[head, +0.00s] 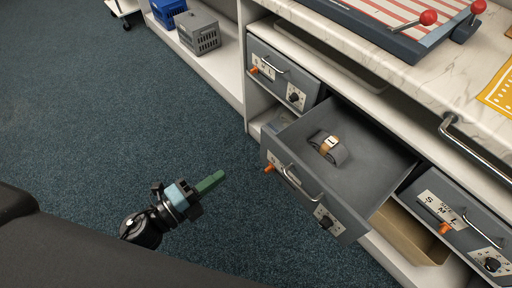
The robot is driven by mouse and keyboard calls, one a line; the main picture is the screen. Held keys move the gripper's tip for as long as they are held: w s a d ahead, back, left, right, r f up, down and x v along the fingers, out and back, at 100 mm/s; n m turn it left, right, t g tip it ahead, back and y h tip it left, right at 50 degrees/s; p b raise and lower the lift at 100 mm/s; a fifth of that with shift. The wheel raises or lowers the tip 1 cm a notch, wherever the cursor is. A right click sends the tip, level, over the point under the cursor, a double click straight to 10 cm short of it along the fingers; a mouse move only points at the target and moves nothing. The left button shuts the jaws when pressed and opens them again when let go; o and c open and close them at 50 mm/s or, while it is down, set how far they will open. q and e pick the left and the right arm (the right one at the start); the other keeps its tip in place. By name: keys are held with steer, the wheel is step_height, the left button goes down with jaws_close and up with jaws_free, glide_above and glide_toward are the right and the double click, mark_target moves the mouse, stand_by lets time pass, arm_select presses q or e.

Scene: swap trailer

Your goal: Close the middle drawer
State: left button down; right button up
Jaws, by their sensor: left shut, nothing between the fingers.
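The middle drawer (381,157) is grey and pulled well out of the white cabinet. Its front carries a silver bar handle (300,186), an orange knob and a black knob. A grey and tan banded object (328,147) lies inside the drawer. My left gripper (218,177), with green fingers, is shut and empty over the carpet. It is left of the drawer front and apart from it. My right gripper is not in view.
A shut drawer (283,72) is at the upper left of the open one, another (458,225) at the lower right. A tan bin (408,236) sits below. Grey (198,33) and blue crates stand on the low shelf. Blue-green carpet (90,110) on the left is clear.

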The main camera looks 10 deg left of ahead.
arm_select(q)
steer(key=shift+w+d+r, duration=0.1)
glide_toward(270, 141)
steer(key=x, duration=0.6)
steer(key=shift+w+d+r, duration=0.15)
steer(key=shift+w+d, duration=0.1)
steer(key=shift+w, duration=0.05)
stand_by(0.4)
